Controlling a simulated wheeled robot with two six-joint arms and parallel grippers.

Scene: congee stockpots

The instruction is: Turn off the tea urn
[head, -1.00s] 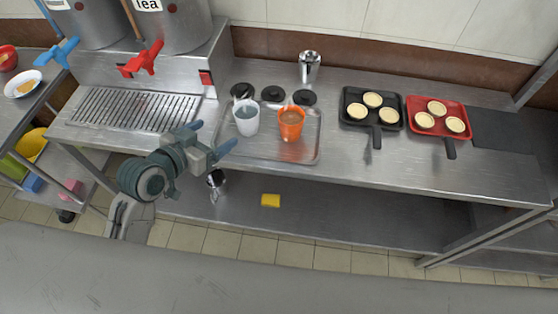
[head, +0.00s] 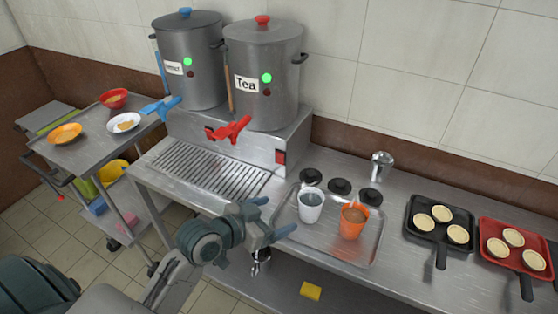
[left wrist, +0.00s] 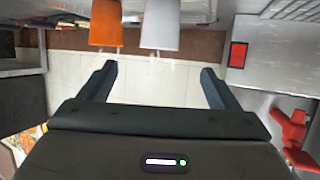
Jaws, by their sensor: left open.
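The tea urn (head: 262,80) is a steel pot labelled "Tea" with a red lid knob, standing at the right on a steel stand. Its green light (head: 266,78) is lit; a dark red light sits below it. Its red tap (head: 231,130) points forward. A red switch (head: 280,157) is on the stand's front, right of the tap; it also shows in the left wrist view (left wrist: 237,54), with the red tap (left wrist: 292,135). My left gripper (head: 272,217) is open and empty at the counter's front edge, below and apart from the switch. My right gripper is out of view.
A second urn (head: 190,70) with a blue tap (head: 160,109) and lit green light stands left. A tray (head: 350,255) with a white cup (head: 311,207) and an orange cup (head: 352,222) lies beside my left gripper. A drip grate (head: 210,172) lies before the stand.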

